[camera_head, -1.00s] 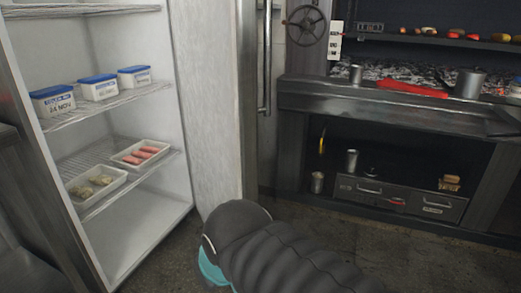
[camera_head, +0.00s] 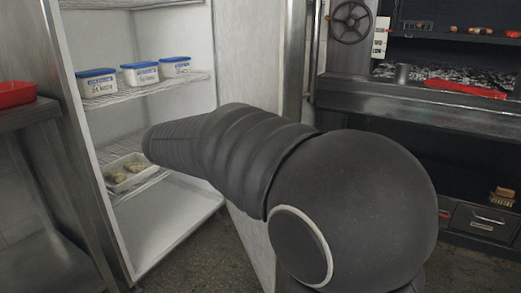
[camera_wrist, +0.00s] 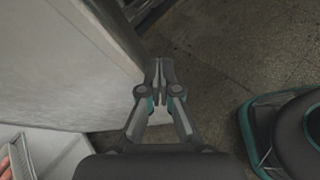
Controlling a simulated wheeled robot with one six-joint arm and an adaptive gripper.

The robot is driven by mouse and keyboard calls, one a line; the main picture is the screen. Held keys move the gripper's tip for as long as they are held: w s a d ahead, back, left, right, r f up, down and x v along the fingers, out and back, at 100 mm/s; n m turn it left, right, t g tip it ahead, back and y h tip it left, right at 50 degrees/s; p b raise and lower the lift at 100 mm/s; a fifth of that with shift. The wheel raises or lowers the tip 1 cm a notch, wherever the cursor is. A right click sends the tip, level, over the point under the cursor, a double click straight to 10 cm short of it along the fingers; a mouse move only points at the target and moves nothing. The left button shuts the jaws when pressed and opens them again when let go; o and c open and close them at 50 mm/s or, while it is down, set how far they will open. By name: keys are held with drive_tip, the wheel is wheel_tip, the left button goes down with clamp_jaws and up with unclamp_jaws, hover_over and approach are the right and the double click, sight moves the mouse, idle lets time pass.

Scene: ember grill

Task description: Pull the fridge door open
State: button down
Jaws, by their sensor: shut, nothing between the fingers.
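The fridge (camera_head: 55,120) stands at the left of the head view, with its inside and shelves showing. Its door (camera_head: 256,75) stands open at the right of the shelves, and my dark arm covers the lower part of it. In the wrist view my gripper (camera_wrist: 159,72) is shut and empty. Its fingertips are close to the edge of a pale panel, likely the door (camera_wrist: 75,65); I cannot tell whether they touch it. The gripper does not show in the head view. The door handle is mostly out of clear sight.
Several blue-lidded tubs (camera_head: 140,73) stand on the upper shelf, and a food tray (camera_head: 128,172) sits below. A red tray (camera_head: 15,94) lies on a counter at the left. The grill (camera_head: 430,95) stands at the right. Bare floor (camera_wrist: 215,50) shows beside the door.

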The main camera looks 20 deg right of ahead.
drive_tip(key=w+a+r+n+h+b, duration=0.25)
drive_tip(key=w+a+h, duration=0.25)
drive_tip(key=w, duration=0.3)
drive_tip(key=d+b, duration=0.1)
drive_tip(key=d, duration=1.2)
drive_tip(key=shift+w+d+f+n, duration=0.3)
drive_tip(key=shift+f+n, duration=0.05)
drive_tip(key=shift+f, duration=0.05)
